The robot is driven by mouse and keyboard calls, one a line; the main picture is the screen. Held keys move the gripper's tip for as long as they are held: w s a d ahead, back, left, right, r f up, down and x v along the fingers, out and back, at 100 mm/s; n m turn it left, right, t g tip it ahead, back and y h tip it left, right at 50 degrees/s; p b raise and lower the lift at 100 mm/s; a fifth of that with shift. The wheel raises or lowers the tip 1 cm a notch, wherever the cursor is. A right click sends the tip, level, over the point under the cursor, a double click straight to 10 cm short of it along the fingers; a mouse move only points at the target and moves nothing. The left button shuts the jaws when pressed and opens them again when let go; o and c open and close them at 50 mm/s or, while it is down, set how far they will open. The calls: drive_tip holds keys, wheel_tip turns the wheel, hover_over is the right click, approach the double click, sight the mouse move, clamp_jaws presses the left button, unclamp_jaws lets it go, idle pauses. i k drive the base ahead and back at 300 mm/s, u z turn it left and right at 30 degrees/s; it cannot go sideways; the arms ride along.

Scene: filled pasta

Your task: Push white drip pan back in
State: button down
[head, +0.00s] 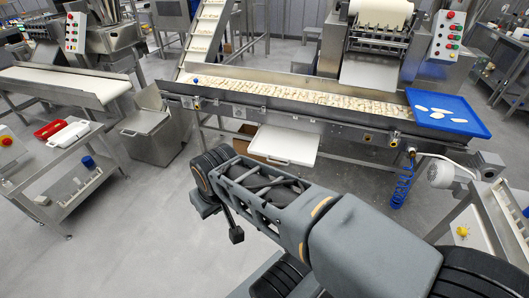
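The white drip pan (287,145) is a flat, shallow white tray under the long conveyor in the head view. It sticks out towards me from beneath the conveyor frame, roughly level. My arm crosses the foreground from the lower right, its near joint in front of and below the pan, to the left. A small dark part on a thin bar hangs below that joint; I cannot tell if it belongs to my gripper. My gripper's fingers cannot be made out, and no contact with the pan is visible. The pan's back part is hidden under the conveyor.
The conveyor (300,97) carries many pasta pieces. A blue tray (450,115) with several white pieces sits at its right end. A blue coiled hose (402,188) hangs right of the pan. A steel bin (150,135) and cart (75,185) stand left. The floor at lower left is clear.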

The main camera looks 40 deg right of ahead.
sight(289, 145)
drive_tip(key=z, duration=0.2)
drive_tip(key=i, duration=0.95)
drive_tip(key=z, duration=1)
drive_tip(key=i, duration=0.7)
drive_tip(key=z, duration=0.4)
